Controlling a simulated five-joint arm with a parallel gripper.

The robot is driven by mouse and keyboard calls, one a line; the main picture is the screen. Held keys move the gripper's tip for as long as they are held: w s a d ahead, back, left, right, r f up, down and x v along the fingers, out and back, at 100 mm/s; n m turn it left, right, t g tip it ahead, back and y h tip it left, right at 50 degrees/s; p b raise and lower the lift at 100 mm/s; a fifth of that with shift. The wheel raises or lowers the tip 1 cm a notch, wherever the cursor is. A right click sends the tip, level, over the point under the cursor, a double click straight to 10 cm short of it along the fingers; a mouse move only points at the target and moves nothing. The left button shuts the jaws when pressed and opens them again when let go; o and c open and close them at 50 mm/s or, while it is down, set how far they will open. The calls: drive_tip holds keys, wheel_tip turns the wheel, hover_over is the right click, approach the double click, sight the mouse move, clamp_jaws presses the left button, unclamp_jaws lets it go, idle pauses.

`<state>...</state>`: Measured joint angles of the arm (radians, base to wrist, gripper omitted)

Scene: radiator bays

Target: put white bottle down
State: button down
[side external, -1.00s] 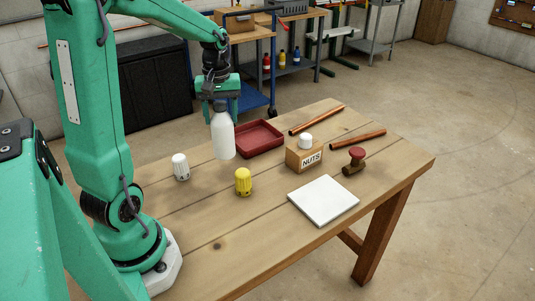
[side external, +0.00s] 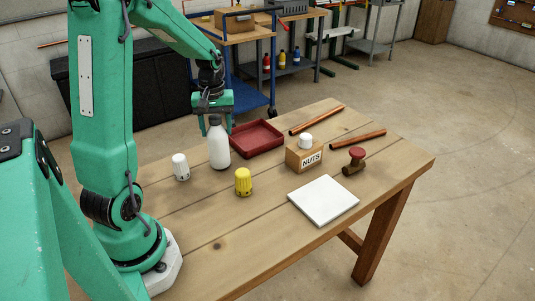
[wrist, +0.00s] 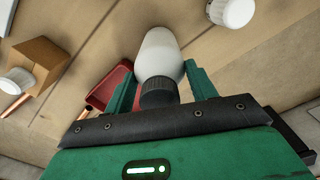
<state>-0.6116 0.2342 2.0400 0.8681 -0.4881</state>
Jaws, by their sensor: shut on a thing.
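The white bottle (side external: 218,148) has a dark cap and is upright over the table, left of the red tray. Its base looks at or very near the tabletop; I cannot tell for sure whether it touches. My gripper (side external: 214,118) is shut on the bottle at its cap and neck. In the wrist view the bottle (wrist: 159,55) is between the two green fingers of my gripper (wrist: 160,88), its dark cap toward the camera.
A white knob (side external: 181,167) and a yellow knob (side external: 243,182) stand near the bottle. The red tray (side external: 257,152), a NUTS box (side external: 304,168), a red-handled valve (side external: 355,161), copper pipes (side external: 358,138) and a white tile (side external: 323,201) lie further right. The front left tabletop is clear.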

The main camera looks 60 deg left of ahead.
drive_tip(key=shift+f, duration=0.2)
drive_tip(key=shift+c, duration=2.4)
unclamp_jaws()
drive_tip(key=shift+f, duration=0.1)
wheel_tip(320, 180, up, 12)
drive_tip(key=shift+r, duration=0.2)
